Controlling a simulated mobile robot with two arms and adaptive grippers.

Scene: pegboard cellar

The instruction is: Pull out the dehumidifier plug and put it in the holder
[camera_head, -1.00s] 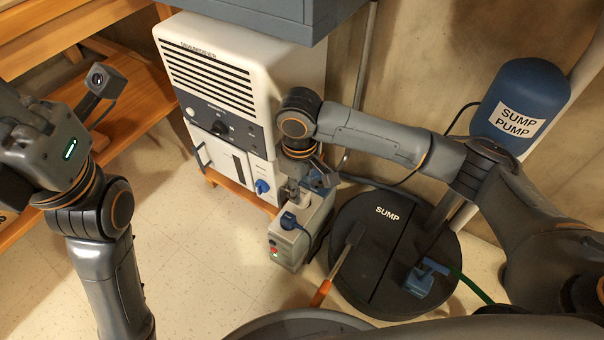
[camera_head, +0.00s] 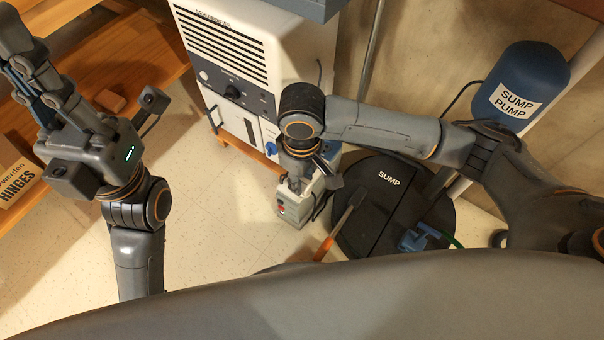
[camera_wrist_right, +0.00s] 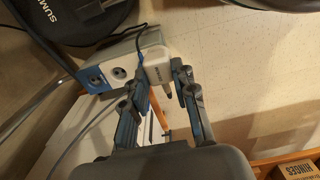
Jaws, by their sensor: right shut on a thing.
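The white dehumidifier (camera_head: 238,70) stands at the back, with a vented front and a small blue fitting (camera_head: 271,149) low on its right side. My right gripper (camera_head: 298,182) is over a grey outlet box (camera_head: 292,208) on the floor. In the right wrist view, my right gripper (camera_wrist_right: 157,95) is shut on a pale plug (camera_wrist_right: 157,70) with a dark cable. The plug overlaps the end of the outlet box (camera_wrist_right: 120,52), whose blue face shows a round socket. I cannot tell whether the plug touches the box. My left gripper (camera_head: 30,70) is raised at the left; its opening is unclear.
A black sump lid (camera_head: 385,195), with an orange-handled tool (camera_head: 335,232) across its left edge, lies right of the box. A blue sump pump tank (camera_head: 522,85) stands at the right. Wooden shelving (camera_head: 120,50) and a HINGES box (camera_head: 20,180) are at the left. Floor between is clear.

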